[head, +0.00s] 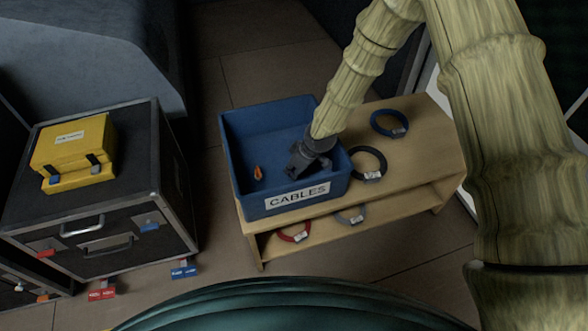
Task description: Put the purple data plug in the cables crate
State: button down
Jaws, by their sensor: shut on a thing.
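The cables crate (241,203) is a blue open bin with a white CABLES label on its front wall. It stands on the left end of a light wooden bench. My gripper (299,170) is dark and points down inside the crate's opening, near its right side. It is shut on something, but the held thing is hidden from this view. I cannot make out the purple data plug anywhere. A small orange plug (258,173) lies in the crate, left of my gripper.
On the bench top (420,150), right of the crate, are a blue cable coil (377,128) and a black one (382,165). Red (294,238) and grey (351,221) coils lie on the lower shelf. A black case (40,215) with a yellow box (85,150) stands left.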

jog(key=c, duration=1.4)
grip_release()
jog(key=shift+f, duration=0.1)
jog(key=p+v, duration=0.1)
jog(key=v, duration=1.1)
